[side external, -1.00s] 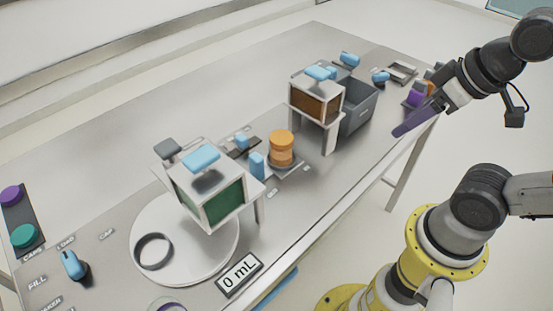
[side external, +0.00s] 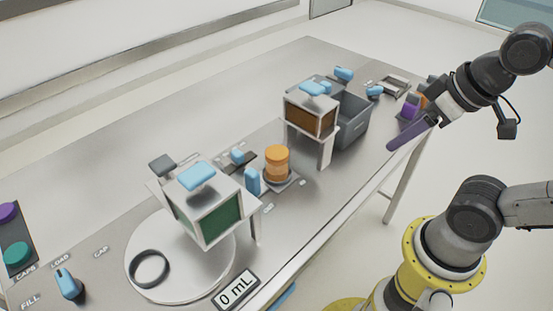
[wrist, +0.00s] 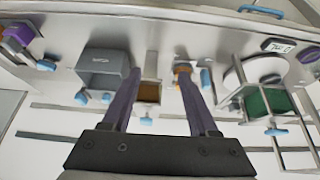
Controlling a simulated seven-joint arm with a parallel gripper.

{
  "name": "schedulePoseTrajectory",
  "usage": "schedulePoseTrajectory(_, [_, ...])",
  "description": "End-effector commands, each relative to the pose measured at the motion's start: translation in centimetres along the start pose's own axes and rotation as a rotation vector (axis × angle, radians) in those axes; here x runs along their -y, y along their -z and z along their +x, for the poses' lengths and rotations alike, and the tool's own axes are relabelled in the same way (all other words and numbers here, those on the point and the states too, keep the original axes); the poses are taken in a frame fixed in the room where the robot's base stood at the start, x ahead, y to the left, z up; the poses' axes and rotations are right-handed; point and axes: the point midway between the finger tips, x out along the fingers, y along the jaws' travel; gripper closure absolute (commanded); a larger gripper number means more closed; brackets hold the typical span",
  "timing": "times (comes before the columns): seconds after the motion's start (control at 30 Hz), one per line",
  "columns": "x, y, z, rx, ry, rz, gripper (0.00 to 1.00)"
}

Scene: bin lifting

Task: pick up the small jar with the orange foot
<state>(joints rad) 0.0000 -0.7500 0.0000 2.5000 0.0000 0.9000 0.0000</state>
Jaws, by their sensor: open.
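A stout orange round stack (side external: 277,160) stands upright on a small grey pad near the middle of the table; it also shows in the wrist view (wrist: 182,72), beside the right fingertip. I cannot tell whether it is a jar or loose discs. Another small orange item (side external: 424,103) shows partly, behind a purple piece at the far right end of the table; its shape is unclear. No jar with an orange foot can be made out for certain. My gripper (side external: 390,147) has long purple fingers over the table's right edge; in the wrist view (wrist: 158,74) they are apart, with nothing held.
A grey bin (side external: 353,128) stands beside a brown-fronted dispenser (side external: 311,118). A green-fronted dispenser (side external: 218,221) stands over a white turntable (side external: 187,278) with a black ring (side external: 149,269). Blue levers are scattered about. The table's front strip (side external: 330,197) is clear.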

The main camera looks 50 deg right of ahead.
Motion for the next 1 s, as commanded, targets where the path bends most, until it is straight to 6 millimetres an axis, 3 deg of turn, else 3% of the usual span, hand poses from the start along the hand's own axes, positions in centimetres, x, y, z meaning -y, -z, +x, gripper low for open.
schedulePoseTrajectory(0.4, [0.0,0.0,0.0,0.0,0.0,0.0,0.4])
schedulePoseTrajectory(0.63, [0.0,0.0,0.0,0.0,0.0,0.0,0.0])
schedulePoseTrajectory(0.87, [0.0,0.0,0.0,0.0,0.0,0.003,0.0])
schedulePoseTrajectory(1.0, [0.0,-0.12,-0.01,0.005,0.0,0.089,0.0])
